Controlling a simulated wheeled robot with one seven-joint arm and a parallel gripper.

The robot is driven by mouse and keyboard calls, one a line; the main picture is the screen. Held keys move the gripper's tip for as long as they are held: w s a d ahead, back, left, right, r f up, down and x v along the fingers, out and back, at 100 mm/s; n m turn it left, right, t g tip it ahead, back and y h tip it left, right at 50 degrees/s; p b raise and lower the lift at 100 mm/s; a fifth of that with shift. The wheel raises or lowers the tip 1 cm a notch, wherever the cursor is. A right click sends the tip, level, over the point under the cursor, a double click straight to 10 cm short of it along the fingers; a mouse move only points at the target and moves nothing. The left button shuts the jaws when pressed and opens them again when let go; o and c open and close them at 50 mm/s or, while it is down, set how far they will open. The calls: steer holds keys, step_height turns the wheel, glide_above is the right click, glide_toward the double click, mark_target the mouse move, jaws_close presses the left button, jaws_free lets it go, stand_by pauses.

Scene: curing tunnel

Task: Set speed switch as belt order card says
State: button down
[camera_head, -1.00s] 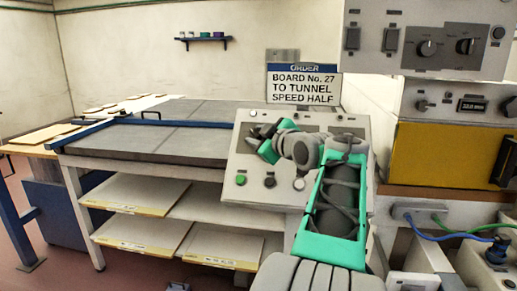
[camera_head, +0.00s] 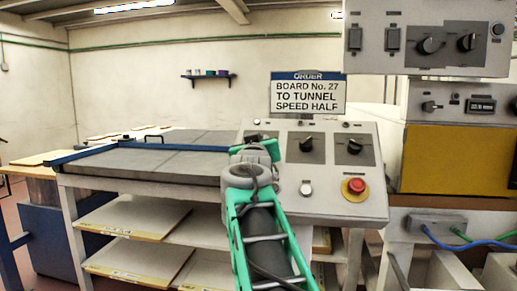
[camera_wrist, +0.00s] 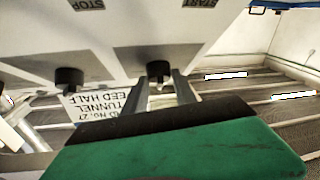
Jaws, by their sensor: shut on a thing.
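The order card (camera_head: 308,94) stands behind the control panel (camera_head: 335,207) and reads "BOARD No. 27 TO TUNNEL SPEED HALF". It also shows upside down in the wrist view (camera_wrist: 98,103). The panel carries a row of black knobs: a middle knob (camera_head: 306,143), a right knob (camera_head: 354,147), and a left one hidden behind my arm in the head view. In the wrist view my gripper (camera_wrist: 159,84) has its fingers on either side of this left knob (camera_wrist: 158,69), below the START label. Its label and setting cannot be read. The middle knob (camera_wrist: 69,77) stands free beside it.
A red emergency button (camera_head: 355,187) and a white button (camera_head: 306,188) sit low on the panel. More control boxes (camera_head: 428,62) hang at the right. The grey conveyor table (camera_head: 180,165) lies left of the panel, with boards on shelves below.

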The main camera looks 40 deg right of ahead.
steer(key=shift+m+h, duration=0.3)
steer(key=shift+m, duration=0.1)
steer(key=c, duration=1)
jaws_free()
steer(key=v, duration=0.7)
steer(key=shift+s+a, duration=0.25)
steer(key=shift+a, duration=0.05)
steer(key=shift+r+p, duration=0.2)
steer(key=shift+p, duration=0.1)
